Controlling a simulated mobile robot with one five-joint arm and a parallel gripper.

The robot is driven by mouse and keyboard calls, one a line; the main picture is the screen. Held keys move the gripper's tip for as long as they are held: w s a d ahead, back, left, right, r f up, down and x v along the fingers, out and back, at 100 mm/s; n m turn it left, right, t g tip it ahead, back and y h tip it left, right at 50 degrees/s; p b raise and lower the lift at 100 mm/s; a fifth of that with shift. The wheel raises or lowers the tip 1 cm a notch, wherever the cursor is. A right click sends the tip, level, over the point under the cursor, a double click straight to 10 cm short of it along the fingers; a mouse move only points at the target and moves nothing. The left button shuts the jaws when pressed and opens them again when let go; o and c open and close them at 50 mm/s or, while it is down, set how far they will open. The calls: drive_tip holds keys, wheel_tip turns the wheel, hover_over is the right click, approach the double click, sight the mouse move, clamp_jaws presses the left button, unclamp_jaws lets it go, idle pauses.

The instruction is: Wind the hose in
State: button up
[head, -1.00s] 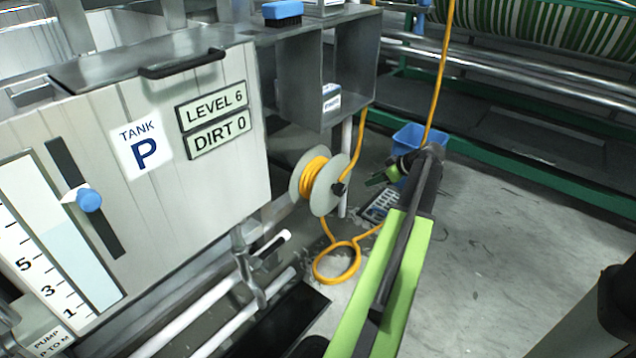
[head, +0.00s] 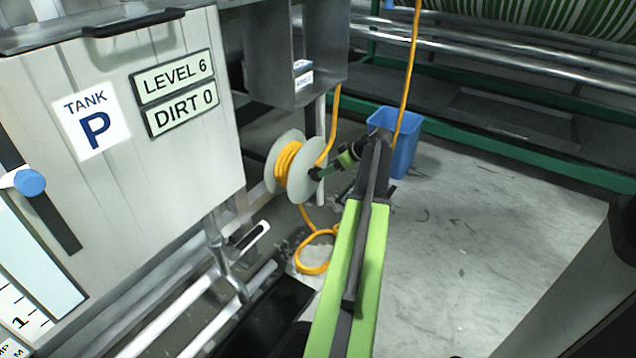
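The hose reel (head: 291,166) has pale grey round flanges and stands beside the tank, with several turns of orange hose (head: 286,161) on its core. Loose hose hangs below it in a loop (head: 312,262) near the floor, and another length rises from behind the reel.
The tank P (head: 190,160) with its level and dirt signs fills the left. A blue bin (head: 404,150) stands behind my arm. Pipes (head: 190,310) run below the tank. An orange line (head: 410,75) hangs down at the bin. The floor at right is clear.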

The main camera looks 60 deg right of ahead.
sight(315, 173)
drive_tip(key=b+x, duration=0.4)
drive_tip(key=x, duration=0.3)
drive_tip(key=shift+f, duration=0.2)
drive_tip(key=shift+w+f, duration=0.15)
drive_tip(key=shift+w, duration=0.15)
drive_tip(key=shift+c, duration=0.4)
